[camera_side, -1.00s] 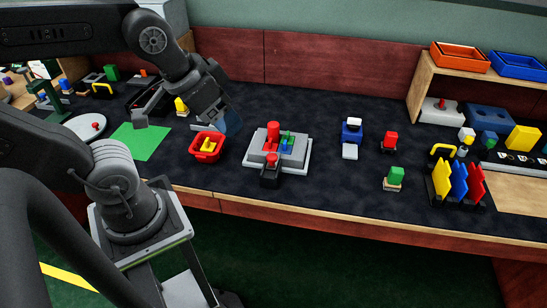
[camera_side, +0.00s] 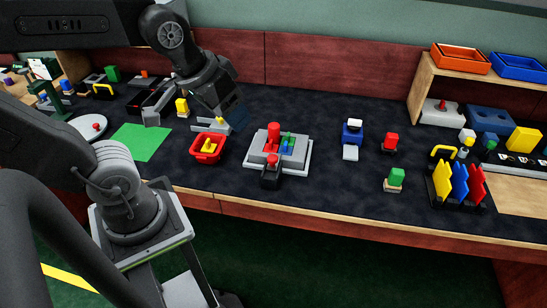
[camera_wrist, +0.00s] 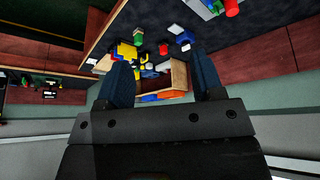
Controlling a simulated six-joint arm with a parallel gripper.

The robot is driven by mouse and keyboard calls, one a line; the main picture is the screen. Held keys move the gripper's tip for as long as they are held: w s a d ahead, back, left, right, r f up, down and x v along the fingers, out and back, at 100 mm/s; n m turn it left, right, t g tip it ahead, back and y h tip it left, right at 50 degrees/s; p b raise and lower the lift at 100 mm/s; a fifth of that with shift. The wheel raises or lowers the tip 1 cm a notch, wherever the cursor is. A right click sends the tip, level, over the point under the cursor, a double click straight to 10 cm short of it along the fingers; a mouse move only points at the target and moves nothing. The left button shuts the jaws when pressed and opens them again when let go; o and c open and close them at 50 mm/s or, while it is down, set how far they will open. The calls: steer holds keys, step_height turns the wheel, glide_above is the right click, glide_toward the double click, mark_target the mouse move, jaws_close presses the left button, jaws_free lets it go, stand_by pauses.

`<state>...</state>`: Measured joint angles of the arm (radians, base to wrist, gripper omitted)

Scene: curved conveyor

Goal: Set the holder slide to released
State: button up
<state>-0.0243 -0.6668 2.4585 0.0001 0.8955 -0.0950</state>
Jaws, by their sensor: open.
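A grey fixture (camera_side: 304,163) stands on the dark mat near the middle of the side view. It carries a red cylinder (camera_side: 273,132), a blue and green part (camera_side: 287,144) and, at its front, a dark block with a red knob (camera_side: 271,160). This front block may be the holder slide; its setting cannot be told. My gripper (camera_side: 188,122) is open and empty, left of the fixture and above the mat, behind the red tray. In the wrist view its two fingers (camera_wrist: 160,78) are spread with nothing between them.
A green sheet (camera_side: 140,142) lies to the left. Mat behind the fixture is clear.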

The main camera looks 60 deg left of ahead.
steer(key=w+a+f+n+g, duration=0.3)
steer(key=w+a+f+n, duration=0.15)
steer(key=w+n, duration=0.45)
steer(key=n+g, duration=0.2)
steer(key=n, duration=0.6)
glide_above(272, 157)
step_height(272, 157, down, 11)
step_height(272, 157, down, 13)
steer(key=shift+f, duration=0.1)
steer(key=shift+c, duration=0.2)
steer(key=shift+d, duration=0.1)
jaws_close()
